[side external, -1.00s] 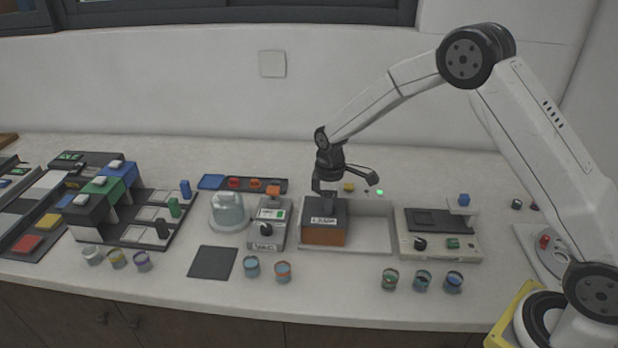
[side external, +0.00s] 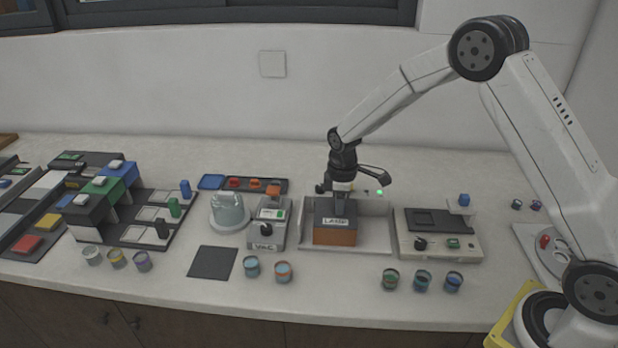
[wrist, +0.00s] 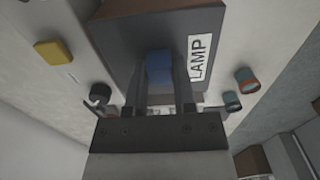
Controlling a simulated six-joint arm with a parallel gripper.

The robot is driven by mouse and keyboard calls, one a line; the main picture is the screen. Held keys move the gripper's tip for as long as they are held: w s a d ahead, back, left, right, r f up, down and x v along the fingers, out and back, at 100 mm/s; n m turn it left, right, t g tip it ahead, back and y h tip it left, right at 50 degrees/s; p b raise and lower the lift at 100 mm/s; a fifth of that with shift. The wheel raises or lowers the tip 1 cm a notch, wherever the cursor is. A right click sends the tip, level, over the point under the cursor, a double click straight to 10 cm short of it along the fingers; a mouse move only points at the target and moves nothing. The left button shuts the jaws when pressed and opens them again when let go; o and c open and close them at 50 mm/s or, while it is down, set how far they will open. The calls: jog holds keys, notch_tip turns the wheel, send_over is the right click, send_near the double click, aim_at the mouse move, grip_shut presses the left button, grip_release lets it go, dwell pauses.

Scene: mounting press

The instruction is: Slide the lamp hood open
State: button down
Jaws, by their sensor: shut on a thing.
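The lamp hood (side external: 334,231) is a dark grey box with an orange-brown front and a white LAMP label. It sits in a pale shallow tray (side external: 374,235), in the left-middle part with a narrow strip of tray to its left. In the wrist view the hood (wrist: 130,40) fills the upper middle, with a blue handle (wrist: 159,66) on it. My gripper (wrist: 160,82) is shut on this handle, one finger on each side. In the side view my gripper (side external: 338,201) stands over the hood's top, and the handle is hidden there.
Bare tray lies right of the hood. A VAC unit (side external: 265,232) stands close left, and a pale device with knob and green button (side external: 440,238) close right. Several small jars (side external: 422,281) stand in front. A green light (side external: 380,191) glows behind the tray.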

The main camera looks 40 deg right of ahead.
jog(key=s+d, duration=0.6)
jog(key=shift+d, duration=0.15)
jog(key=c, duration=0.7)
grip_release()
jog(key=shift+s+d, duration=0.1)
jog(key=shift+o, duration=1.3)
jog(key=shift+r, duration=0.2)
notch_tip(320, 180, up, 8)
jog(key=shift+f, duration=0.25)
jog(key=shift+a, duration=0.2)
